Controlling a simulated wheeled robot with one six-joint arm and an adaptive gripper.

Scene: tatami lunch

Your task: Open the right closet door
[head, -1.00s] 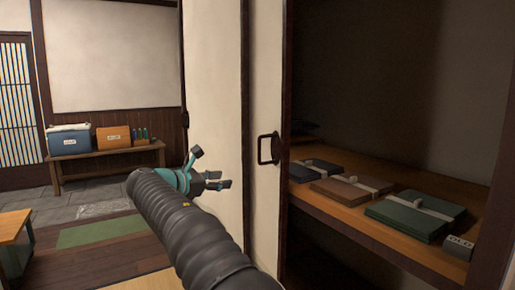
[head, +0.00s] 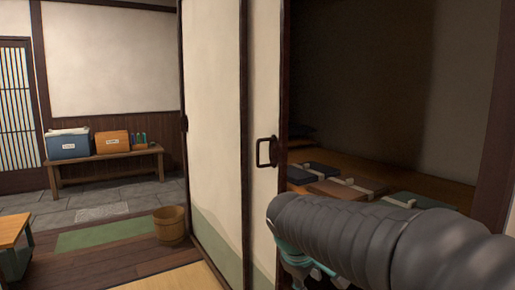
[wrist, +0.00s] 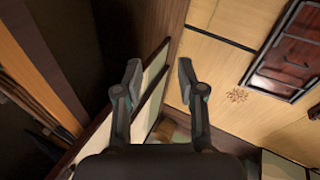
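The closet door (head: 264,80) is a cream sliding panel with a dark frame and a dark handle (head: 267,151) near its right edge. To its right the closet stands open, showing a shelf. A second cream panel (head: 214,120) stands to its left. In the head view my gripper is low, below the handle and near the door's right edge, mostly hidden by my arm. In the wrist view my gripper (wrist: 158,72) is open and empty, its fingers apart. A pale, dark-framed door panel (wrist: 155,78) shows beyond and between the fingers. I cannot tell whether they touch it.
Folded cloths (head: 335,190) lie on the closet shelf (head: 455,190). A wooden bucket (head: 171,225) stands on the floor left of the panels. A bench (head: 110,161) with boxes is at the back left. A dark low table or tray (wrist: 297,50) shows over tatami.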

